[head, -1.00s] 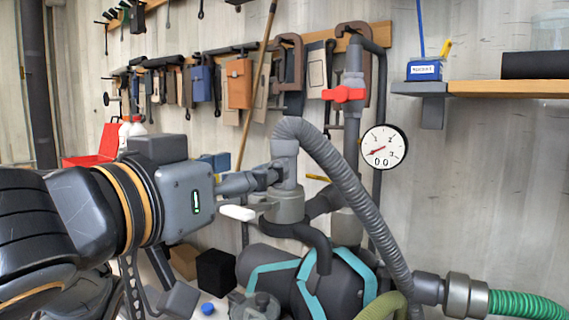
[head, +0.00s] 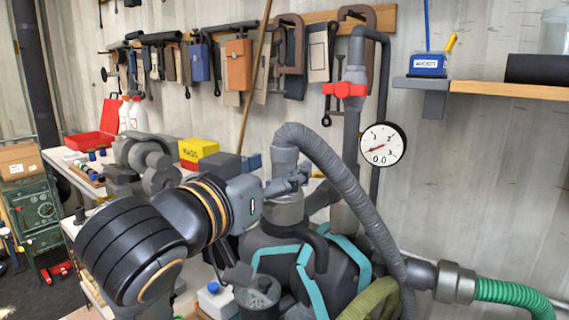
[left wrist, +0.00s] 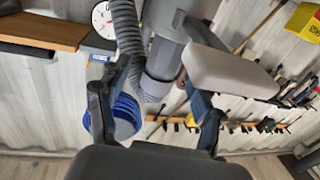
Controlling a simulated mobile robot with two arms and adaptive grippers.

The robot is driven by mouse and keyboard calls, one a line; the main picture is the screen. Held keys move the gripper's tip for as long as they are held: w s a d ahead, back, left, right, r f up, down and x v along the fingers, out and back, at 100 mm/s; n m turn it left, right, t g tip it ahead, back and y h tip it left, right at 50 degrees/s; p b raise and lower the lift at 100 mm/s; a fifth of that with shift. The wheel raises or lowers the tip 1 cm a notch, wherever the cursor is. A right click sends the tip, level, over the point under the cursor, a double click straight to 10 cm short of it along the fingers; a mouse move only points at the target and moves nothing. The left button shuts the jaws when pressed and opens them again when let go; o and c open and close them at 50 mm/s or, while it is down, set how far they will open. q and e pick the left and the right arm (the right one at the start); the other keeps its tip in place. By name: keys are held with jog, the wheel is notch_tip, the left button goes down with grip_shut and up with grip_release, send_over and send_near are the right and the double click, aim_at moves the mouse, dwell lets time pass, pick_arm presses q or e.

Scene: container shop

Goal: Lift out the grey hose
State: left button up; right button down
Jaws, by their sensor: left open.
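The grey hose (head: 335,170) is a corrugated tube. It rises from a grey fitting (head: 284,210) on the dark tank, bends over, and runs down to the right. My left gripper (head: 298,178) is at the hose's upright end, just above the fitting. In the left wrist view the two fingers (left wrist: 155,112) are spread apart. The grey hose (left wrist: 128,45) and a smooth grey cylinder (left wrist: 163,60) show between and beyond them. I cannot tell whether a finger touches the hose. A pale lever (left wrist: 230,68) is close by the right finger. My right gripper is not in view.
A dark tank with teal bands (head: 305,280) stands below. A pipe with a red valve (head: 344,90) and a round gauge (head: 382,144) are behind. A green hose (head: 515,297) leaves at lower right. Tools hang on the wall; a shelf (head: 500,89) is at right.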

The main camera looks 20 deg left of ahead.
aim_at(278, 166)
pick_arm(q)
jog(key=shift+w, duration=1.1)
jog(key=shift+w+d+f, duration=0.15)
jog(key=shift+w+d, duration=0.1)
jog(key=shift+w, duration=0.3)
jog(key=shift+s, duration=0.1)
jog(key=c, duration=1.4)
jog(key=shift+p, duration=0.3)
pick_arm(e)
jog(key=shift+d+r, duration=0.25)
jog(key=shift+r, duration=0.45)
